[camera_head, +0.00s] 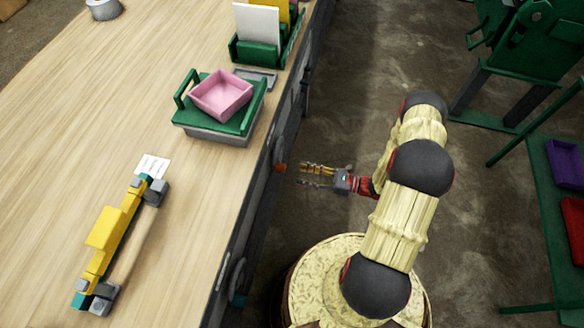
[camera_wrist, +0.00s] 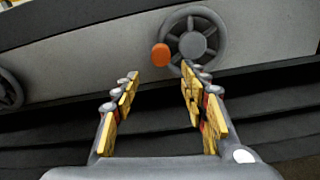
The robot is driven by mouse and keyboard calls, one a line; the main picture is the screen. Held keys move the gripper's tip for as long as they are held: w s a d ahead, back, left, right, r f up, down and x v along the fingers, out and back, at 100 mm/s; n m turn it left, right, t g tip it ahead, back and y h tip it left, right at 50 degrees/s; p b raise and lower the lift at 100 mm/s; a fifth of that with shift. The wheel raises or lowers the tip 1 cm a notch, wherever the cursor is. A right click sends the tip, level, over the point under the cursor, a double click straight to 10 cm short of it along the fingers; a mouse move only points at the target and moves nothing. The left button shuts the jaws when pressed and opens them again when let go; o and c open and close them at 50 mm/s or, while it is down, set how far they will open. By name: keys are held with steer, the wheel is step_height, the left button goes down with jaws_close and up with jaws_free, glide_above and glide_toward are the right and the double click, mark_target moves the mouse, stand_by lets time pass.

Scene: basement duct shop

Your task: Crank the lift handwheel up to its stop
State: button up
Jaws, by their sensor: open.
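A grey spoked handwheel (camera_wrist: 194,42) is on the side face of the workbench, seen in the wrist view at upper middle. Its orange knob (camera_wrist: 160,55) sits at the wheel's left side. The knob also shows in the head view (camera_head: 280,168) at the bench's edge. My gripper (camera_head: 305,174) is open and empty, with its fingers pointing at the bench side and a small gap to the knob. In the wrist view my gripper (camera_wrist: 160,82) has its yellow-padded fingers on either side below the knob. The fingers appear apart from the wheel.
The wooden bench top (camera_head: 60,150) holds a green-topped scale (camera_head: 245,120) with a pink tray (camera_head: 221,94), and a yellow tool (camera_head: 115,235). A second wheel (camera_wrist: 9,90) is at the left of the wrist view. Green stands (camera_head: 530,50) are at right; floor between is clear.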

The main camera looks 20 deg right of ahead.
steer(key=b+x, duration=0.2)
steer(key=x, duration=0.6)
steer(key=shift+w+r+t, duration=0.15)
steer(key=shift+r+t, duration=0.15)
steer(key=shift+r, duration=0.25)
steer(key=shift+d, duration=0.15)
steer(key=shift+c, duration=0.9)
jaws_close()
